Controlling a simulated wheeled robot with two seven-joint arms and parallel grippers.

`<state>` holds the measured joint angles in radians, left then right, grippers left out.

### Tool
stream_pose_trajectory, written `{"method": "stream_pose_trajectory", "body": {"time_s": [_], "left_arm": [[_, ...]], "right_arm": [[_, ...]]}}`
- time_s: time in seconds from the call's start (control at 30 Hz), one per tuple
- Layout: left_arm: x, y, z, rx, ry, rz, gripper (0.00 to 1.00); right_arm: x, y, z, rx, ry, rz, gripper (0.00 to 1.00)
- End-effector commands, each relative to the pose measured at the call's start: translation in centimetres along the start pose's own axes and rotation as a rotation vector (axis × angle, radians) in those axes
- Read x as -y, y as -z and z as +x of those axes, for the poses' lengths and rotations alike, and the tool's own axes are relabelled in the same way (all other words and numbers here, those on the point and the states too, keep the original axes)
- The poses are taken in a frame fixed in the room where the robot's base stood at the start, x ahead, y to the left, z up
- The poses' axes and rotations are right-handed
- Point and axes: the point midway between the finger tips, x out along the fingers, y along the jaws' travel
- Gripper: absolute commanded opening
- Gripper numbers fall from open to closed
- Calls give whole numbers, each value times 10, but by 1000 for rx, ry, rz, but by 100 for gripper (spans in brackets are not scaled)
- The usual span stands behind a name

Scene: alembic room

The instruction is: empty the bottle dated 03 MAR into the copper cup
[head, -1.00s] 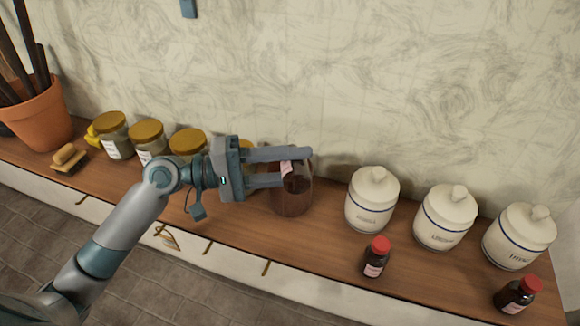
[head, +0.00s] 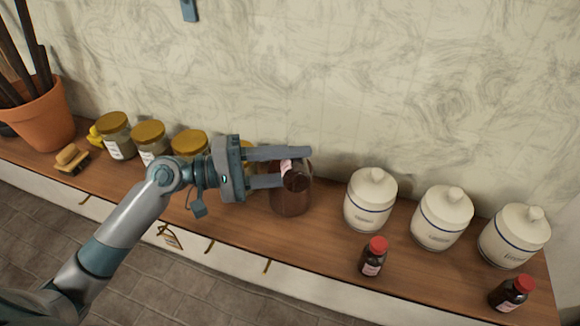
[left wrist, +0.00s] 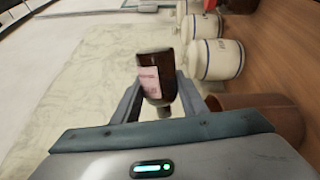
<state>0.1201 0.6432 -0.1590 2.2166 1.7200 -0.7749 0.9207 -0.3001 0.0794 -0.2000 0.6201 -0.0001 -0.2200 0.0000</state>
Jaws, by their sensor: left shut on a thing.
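My left gripper (head: 281,167) is shut on a brown bottle (head: 296,178) with a pale pink label, held at the copper cup (head: 290,203). The label's date is too small to read. The bottle is tilted well over; in the left wrist view the bottle (left wrist: 158,72) shows between the fingers, its neck toward the bottom of the picture and no red cap visible. The cup (left wrist: 275,112) shows at lower right there, partly hidden by my gripper. I cannot see whether liquid is flowing. My right gripper is not in view.
Two red-capped brown bottles (head: 373,257) (head: 512,293) stand near the shelf's front edge. Three white lidded jars (head: 370,200) stand right of the cup. Yellow-lidded jars (head: 148,143), a brush (head: 72,158) and a terracotta pot (head: 42,115) are at left.

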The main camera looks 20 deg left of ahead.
Motion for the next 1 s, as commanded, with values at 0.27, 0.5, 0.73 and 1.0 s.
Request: {"method": "stream_pose_trajectory", "body": {"time_s": [0.27,0.5,0.73,1.0], "left_arm": [[0,0,0,0,0,-2,12],[-2,0,0,0,0,-12,12],[-4,1,0,0,0,-51,12],[-6,1,0,1,0,-98,12]], "right_arm": [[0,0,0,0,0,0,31],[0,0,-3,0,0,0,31],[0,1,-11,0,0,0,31],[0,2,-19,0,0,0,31]]}}
